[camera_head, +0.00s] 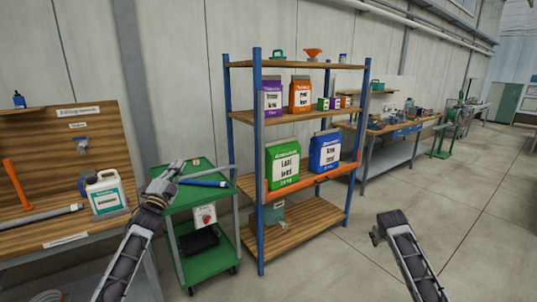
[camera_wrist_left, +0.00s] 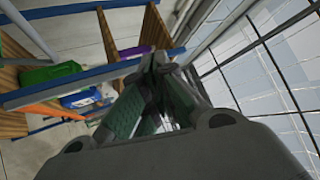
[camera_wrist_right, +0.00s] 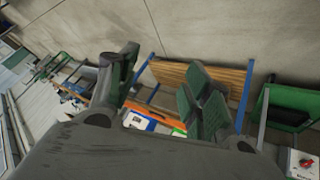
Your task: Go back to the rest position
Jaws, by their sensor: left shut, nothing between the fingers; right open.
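My left gripper (camera_head: 178,166) is raised in front of the green cart in the head view. In the left wrist view its fingers (camera_wrist_left: 157,66) are closed together with nothing between them. My right gripper (camera_head: 377,235) is over open floor, right of the shelving rack, in the head view. In the right wrist view its fingers (camera_wrist_right: 160,78) are spread apart and empty. Both forearms reach up from the bottom of the head view.
The green cart (camera_head: 206,268) carries a blue-tipped tool (camera_head: 204,183). The blue-post rack (camera_head: 258,200) holds green (camera_head: 283,164) and blue (camera_head: 325,151) bags. A workbench (camera_head: 20,235) with a white jug (camera_head: 105,192) is at left.

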